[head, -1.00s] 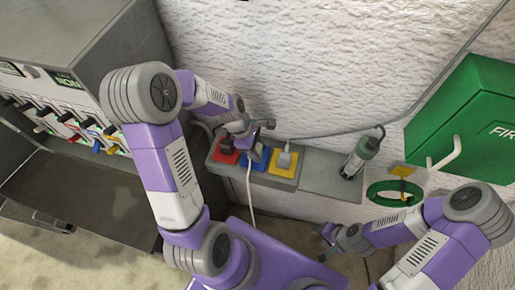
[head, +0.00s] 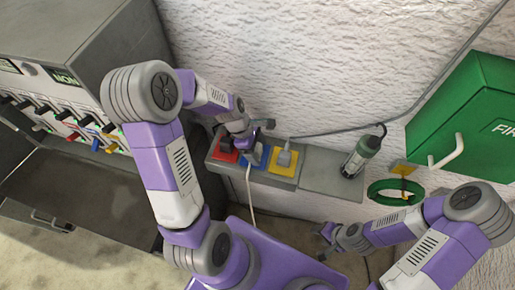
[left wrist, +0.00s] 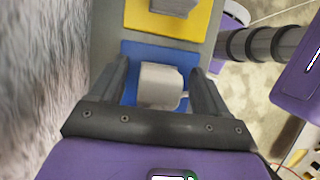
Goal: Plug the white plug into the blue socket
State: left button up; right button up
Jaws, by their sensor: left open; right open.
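The blue socket (head: 262,158) sits on a grey strip between a red and a yellow socket. In the left wrist view the white plug (left wrist: 160,86) is over the blue socket (left wrist: 128,50), within its square. Its white cord (head: 250,195) hangs down the front of the strip. My left gripper (left wrist: 160,68) is open, with one finger on each side of the plug and a visible gap on both sides. In the head view the left gripper (head: 258,136) hides the plug. How deep the plug sits cannot be seen. My right gripper (head: 326,240) is open and empty, low and right of the strip.
A grey plug stands on the yellow socket (head: 293,169), close beside the blue one; a dark thing is at the red socket (head: 227,157). A lantern-like object (head: 362,154), a green ring (head: 394,191) and a green box (head: 470,115) are right. A switch panel (head: 70,125) is left.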

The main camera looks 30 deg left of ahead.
pick_arm(q)
jog(key=v, duration=0.7)
jog(key=shift+a+r+p, duration=0.1)
jog(key=shift+r+p, duration=0.1)
jog(key=shift+p, duration=0.15)
pick_arm(e)
jog(key=shift+r, duration=0.4)
